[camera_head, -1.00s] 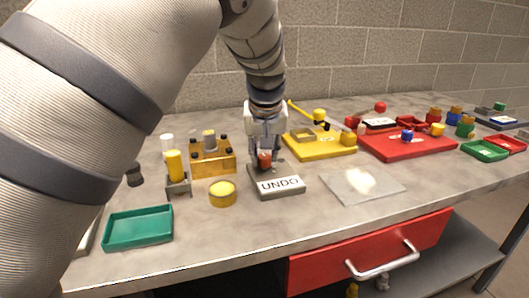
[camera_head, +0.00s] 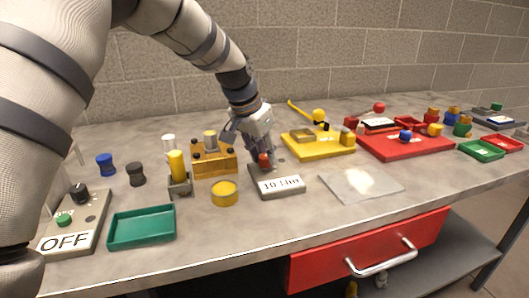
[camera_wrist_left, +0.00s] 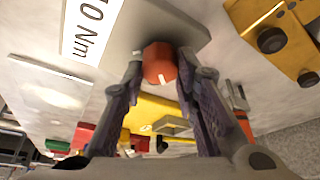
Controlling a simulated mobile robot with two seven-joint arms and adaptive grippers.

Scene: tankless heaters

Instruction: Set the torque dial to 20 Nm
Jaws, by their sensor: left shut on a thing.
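The torque dial is a red-orange knob (camera_head: 265,160) on a grey box whose white label (camera_head: 280,184) reads 10 Nm. In the left wrist view the knob (camera_wrist_left: 159,64) has a pale index mark on its face, and part of the label (camera_wrist_left: 90,27) shows, upside down. My left gripper (camera_head: 263,157) comes down tilted from the upper left and is shut on the knob. In the left wrist view the two fingertips (camera_wrist_left: 162,60) stand on either side of the knob. My right gripper is not in view.
A yellow block with pegs (camera_head: 213,163) and a yellow round cap (camera_head: 224,194) stand left of the dial box. A yellow board (camera_head: 318,148) lies behind right, and a clear sheet (camera_head: 362,184) lies right. A green tray (camera_head: 141,228) and an OFF box (camera_head: 75,230) are front left.

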